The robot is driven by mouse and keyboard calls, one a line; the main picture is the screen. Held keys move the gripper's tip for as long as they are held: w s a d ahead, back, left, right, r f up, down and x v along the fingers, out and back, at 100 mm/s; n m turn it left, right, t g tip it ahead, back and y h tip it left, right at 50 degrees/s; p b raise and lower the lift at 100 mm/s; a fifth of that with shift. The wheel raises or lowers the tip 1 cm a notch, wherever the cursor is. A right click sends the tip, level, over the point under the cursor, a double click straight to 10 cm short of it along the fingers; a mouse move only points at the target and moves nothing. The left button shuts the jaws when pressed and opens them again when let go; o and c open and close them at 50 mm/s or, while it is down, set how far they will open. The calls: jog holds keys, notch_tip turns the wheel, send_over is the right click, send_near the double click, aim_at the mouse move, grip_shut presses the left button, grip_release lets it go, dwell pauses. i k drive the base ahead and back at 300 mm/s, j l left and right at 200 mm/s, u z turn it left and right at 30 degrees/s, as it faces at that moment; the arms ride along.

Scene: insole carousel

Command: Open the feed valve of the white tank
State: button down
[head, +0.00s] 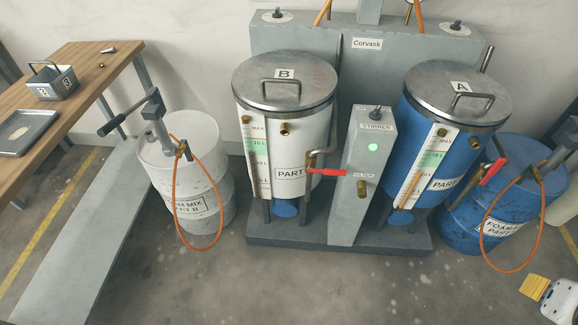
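The white tank (315,130) marked B stands upright on the grey machine base, left of the stirrer post. It has a metal lid (265,93) with a bar handle and a level gauge (257,160) at its left front. At its lower right is a brass valve (310,159) on a bent grey pipe. The valve's red lever (328,172) points right, about level, toward the stirrer post. I cannot tell from this whether the valve is open or shut.
The blue tank (410,130) marked A stands right, with another red lever (492,171). Between the tanks is the stirrer post (361,205) with a lit green lamp (373,148). Drums with orange hoses flank the machine: white (160,205), blue (465,225). Floor in front is mostly clear.

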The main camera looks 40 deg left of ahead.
aim_at(309, 169)
jog(key=u, duration=1.4)
